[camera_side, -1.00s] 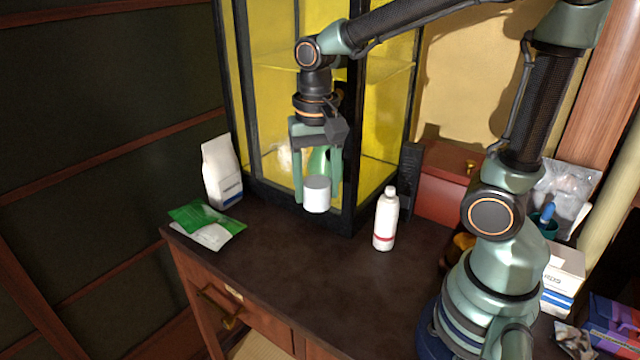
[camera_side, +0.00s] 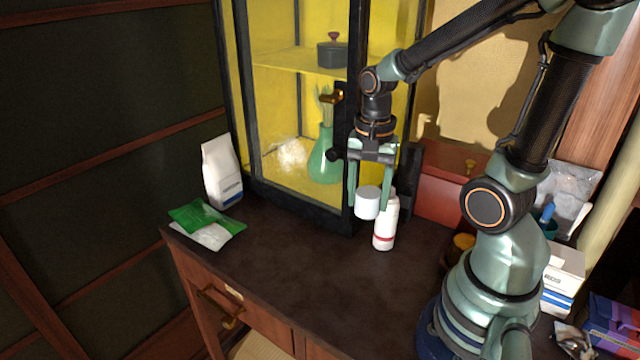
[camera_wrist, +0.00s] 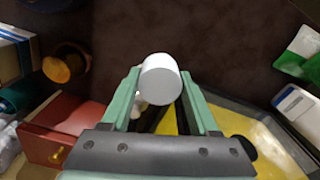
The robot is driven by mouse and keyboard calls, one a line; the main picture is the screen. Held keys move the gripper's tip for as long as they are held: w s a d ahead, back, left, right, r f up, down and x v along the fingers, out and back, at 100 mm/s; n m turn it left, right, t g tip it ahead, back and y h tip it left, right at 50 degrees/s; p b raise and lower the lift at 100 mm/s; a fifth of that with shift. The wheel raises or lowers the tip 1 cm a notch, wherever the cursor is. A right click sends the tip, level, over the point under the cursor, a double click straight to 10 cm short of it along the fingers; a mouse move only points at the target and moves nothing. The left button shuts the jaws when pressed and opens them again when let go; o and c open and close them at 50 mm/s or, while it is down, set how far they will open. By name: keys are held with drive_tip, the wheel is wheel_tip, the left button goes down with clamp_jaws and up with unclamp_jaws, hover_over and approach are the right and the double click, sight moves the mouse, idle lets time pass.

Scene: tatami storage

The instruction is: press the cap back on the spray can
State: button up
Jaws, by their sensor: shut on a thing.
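My gripper (camera_side: 371,201) is shut on a white cylindrical cap (camera_side: 367,203). The cap also shows between the fingers in the wrist view (camera_wrist: 160,78). A white bottle-shaped can with a red band (camera_side: 384,236) stands upright on the dark cabinet top. In the side view the cap and fingers overlap the can's upper left part, and the cap appears at about the height of its neck. Whether they touch cannot be told. In the wrist view the can is mostly hidden; a small pale piece (camera_wrist: 138,108) shows left of the cap.
A glass display case (camera_side: 300,190) stands behind, with a green vase (camera_side: 324,160) inside. A red box (camera_side: 440,195) is at the back right. The front middle of the dark top (camera_side: 290,255) is clear.

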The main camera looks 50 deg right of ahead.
drive_tip(key=d+r+m, duration=0.1)
drive_tip(key=d+r, duration=0.1)
drive_tip(key=s+d+r+m, duration=0.1)
drive_tip(key=d+r, duration=0.1)
drive_tip(key=d, duration=0.1)
drive_tip(key=d+r+m, duration=0.1)
drive_tip(key=d+r, duration=0.1)
drive_tip(key=shift+s+d, duration=0.15)
drive_tip(key=shift+d, duration=0.25)
drive_tip(key=shift+f, duration=3.1)
drive_tip(key=shift+f, duration=0.15)
drive_tip(key=o, duration=1.4)
drive_tip(key=shift+o, duration=0.2)
drive_tip(key=shift+r, duration=3.5)
